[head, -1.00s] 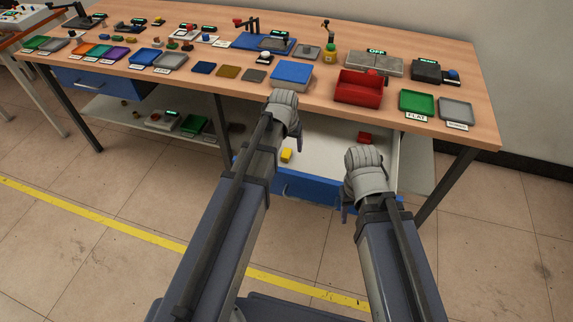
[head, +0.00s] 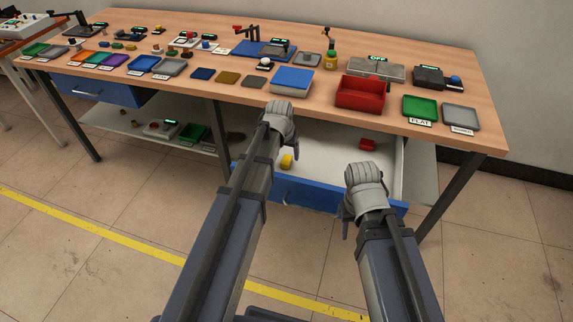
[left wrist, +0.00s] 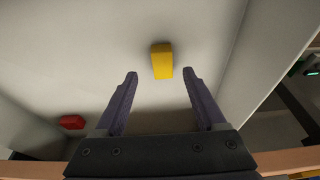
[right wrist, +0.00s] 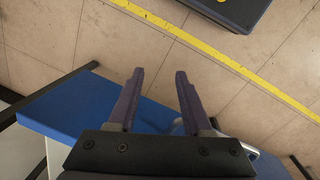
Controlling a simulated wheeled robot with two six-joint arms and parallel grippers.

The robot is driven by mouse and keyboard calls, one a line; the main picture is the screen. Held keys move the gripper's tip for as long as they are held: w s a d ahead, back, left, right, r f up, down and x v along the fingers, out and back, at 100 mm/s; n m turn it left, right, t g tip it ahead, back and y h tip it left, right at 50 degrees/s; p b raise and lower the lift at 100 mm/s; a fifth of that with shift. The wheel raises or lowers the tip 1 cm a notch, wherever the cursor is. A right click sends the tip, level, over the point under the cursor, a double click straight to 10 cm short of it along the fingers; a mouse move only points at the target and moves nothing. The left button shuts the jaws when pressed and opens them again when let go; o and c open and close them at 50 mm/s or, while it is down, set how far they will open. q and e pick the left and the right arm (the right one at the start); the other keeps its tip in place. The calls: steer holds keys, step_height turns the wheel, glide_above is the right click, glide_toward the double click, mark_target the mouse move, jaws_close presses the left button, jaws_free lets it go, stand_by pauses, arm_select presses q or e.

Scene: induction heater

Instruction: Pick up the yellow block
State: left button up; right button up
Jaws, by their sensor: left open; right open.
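The yellow block (head: 287,161) lies on the white floor of the open blue-fronted drawer, near its left end. In the left wrist view the yellow block (left wrist: 162,61) sits just beyond the fingertips, in line with the gap between them. My left gripper (left wrist: 160,73) is open and empty above the drawer; in the head view the gripper (head: 293,150) is partly hidden by its own wrist. My right gripper (right wrist: 158,72) is open and empty, over the drawer's blue front (right wrist: 95,100) with the floor below.
A red block (head: 367,145) lies farther back in the drawer; it also shows in the left wrist view (left wrist: 72,122). The drawer's blue front (head: 310,193) stands out from under the wooden workbench (head: 330,115). A red bin (head: 361,93) and a blue box (head: 291,80) stand on the bench above.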

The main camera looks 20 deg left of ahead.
mark_target(286, 160)
arm_select(q)
steer(key=b+x, duration=0.1)
steer(key=x, duration=0.1)
steer(key=b+x, duration=0.2)
steer(key=shift+a+f, duration=0.15)
steer(key=shift+a, duration=0.1)
jaws_close()
stand_by(0.4)
